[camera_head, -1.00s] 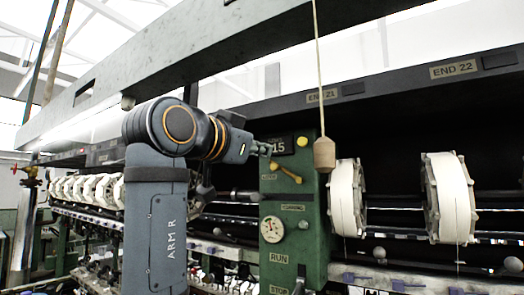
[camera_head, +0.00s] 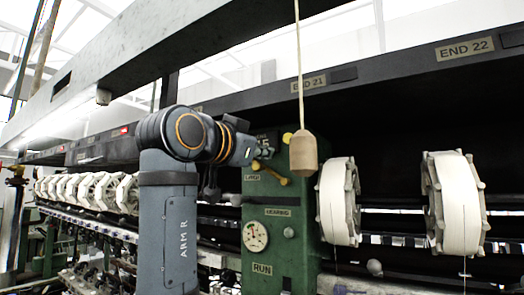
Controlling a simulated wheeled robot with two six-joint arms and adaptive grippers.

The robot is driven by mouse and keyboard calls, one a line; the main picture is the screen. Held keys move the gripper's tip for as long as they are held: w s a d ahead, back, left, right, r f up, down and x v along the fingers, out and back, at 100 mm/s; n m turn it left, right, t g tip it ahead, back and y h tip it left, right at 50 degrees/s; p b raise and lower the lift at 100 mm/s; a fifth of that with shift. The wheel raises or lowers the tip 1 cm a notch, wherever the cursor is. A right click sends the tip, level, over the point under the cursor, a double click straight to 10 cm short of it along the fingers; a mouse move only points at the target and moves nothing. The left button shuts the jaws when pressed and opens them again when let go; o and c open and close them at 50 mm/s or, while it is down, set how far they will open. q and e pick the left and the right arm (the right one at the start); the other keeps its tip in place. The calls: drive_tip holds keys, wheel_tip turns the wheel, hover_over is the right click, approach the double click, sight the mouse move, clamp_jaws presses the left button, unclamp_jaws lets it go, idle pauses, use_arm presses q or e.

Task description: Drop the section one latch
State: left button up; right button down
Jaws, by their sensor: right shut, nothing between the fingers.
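A green control post (camera_head: 285,255) stands in the middle of the view. A small yellow lever (camera_head: 271,176) sits on its upper face, slanting down to the right; the small label beside it is too small to read surely. My right gripper (camera_head: 264,153) is shut and empty, just above the lever and in front of the post's dark number display. A gap shows between the fingertips and the lever, but I cannot tell the depth. My right arm comes up from below, left of the post. My left gripper is not in view.
A wooden pull handle (camera_head: 304,155) hangs on a cord in front of the post. A round gauge (camera_head: 255,236) and a RUN label (camera_head: 262,269) sit lower on it. White reels (camera_head: 338,202) stand to the right, and more reels (camera_head: 88,190) line the left.

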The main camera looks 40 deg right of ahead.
sight(257, 165)
drive_tip(key=shift+f, duration=0.15)
drive_tip(key=shift+w+a+f+b, duration=0.1)
drive_tip(key=shift+a+f+b, duration=0.05)
drive_tip(key=shift+f+b, duration=0.15)
drive_tip(key=shift+w+f, duration=0.1)
drive_tip(key=shift+w+a+f+b, duration=0.1)
drive_tip(key=shift+w+f+b, duration=0.1)
drive_tip(key=shift+f+b, duration=0.45)
drive_tip(key=shift+w+f, duration=0.1)
drive_tip(key=shift+f, duration=0.15)
